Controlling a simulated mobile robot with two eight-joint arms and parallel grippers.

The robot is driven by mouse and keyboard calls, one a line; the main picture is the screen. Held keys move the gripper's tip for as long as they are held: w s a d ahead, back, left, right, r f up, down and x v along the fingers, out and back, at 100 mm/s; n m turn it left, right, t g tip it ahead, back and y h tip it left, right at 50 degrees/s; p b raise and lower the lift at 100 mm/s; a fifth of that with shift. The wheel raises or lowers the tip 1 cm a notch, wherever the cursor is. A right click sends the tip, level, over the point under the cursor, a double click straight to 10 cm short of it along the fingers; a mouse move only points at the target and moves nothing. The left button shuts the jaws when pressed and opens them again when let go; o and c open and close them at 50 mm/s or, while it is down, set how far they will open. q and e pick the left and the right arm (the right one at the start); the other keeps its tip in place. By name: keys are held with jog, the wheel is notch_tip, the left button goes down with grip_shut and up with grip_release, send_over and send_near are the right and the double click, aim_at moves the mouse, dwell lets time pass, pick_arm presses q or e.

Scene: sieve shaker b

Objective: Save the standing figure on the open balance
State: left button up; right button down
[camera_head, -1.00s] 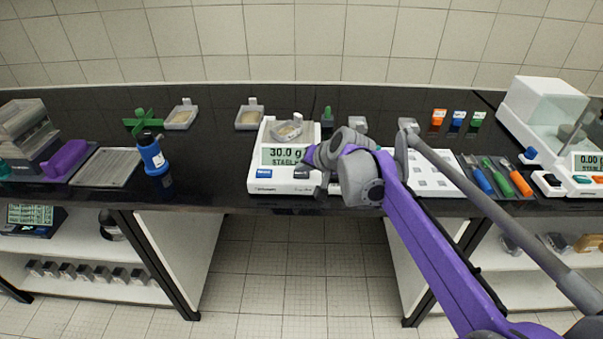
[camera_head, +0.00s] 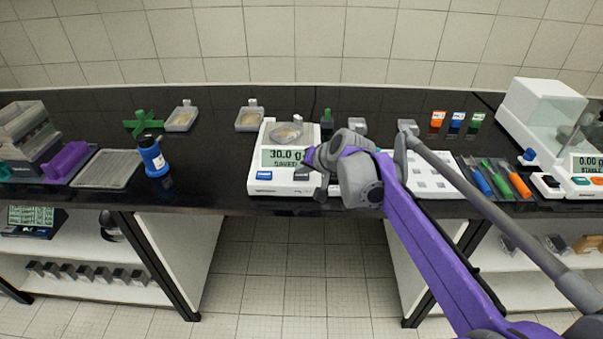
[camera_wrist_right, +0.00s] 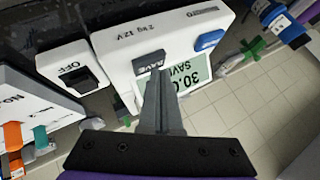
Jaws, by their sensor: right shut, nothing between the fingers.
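The open balance (camera_head: 257,187) is a white unit on the black bench. Its display (camera_head: 282,158) reads 30.0 g, with a word like SAVED below. A round dish (camera_head: 287,133) with pale material sits on its pan. In the right wrist view the dark SAVE button (camera_wrist_right: 149,63) is on the balance's front panel (camera_wrist_right: 118,57). My right gripper (camera_wrist_right: 158,78) is shut and empty, its fingertips at the SAVE button's edge; whether they touch is unclear. In the head view the right gripper (camera_head: 311,176) partly hides the button. My left gripper is not in view.
A blue bottle (camera_head: 152,156) and a sieve tray (camera_head: 108,169) stand left. Right are a white rack (camera_head: 432,180), coloured-handled tools (camera_head: 499,178) and a shielded balance (camera_head: 541,107). A box marked OFF (camera_wrist_right: 72,72) is beside the balance.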

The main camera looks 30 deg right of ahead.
aim_at(303, 178)
jog(key=shift+r+p, duration=0.3)
jog(key=shift+r, duration=0.2)
notch_tip(303, 178, up, 5)
jog(key=p, duration=0.4)
dwell(0.4)
dwell(0.4)
jog(key=s+a+f+n+g+p, duration=0.1)
jog(key=s+a+f, duration=0.3)
jog(key=s, duration=0.5)
jog(key=s+a+f+n+g+p, duration=0.1)
jog(key=s+a+f+n, duration=0.3)
jog(key=s, duration=0.5)
jog(key=s+a+f+n+g+p, duration=0.1)
jog(key=s+a+f+n, duration=0.2)
jog(key=s, duration=0.6)
jog(key=a+f, duration=0.2)
jog(key=a, duration=0.1)
jog(key=shift+s+a+g+h, duration=0.3)
jog(key=shift+s+a+g, duration=0.05)
jog(key=shift+a+g, duration=0.05)
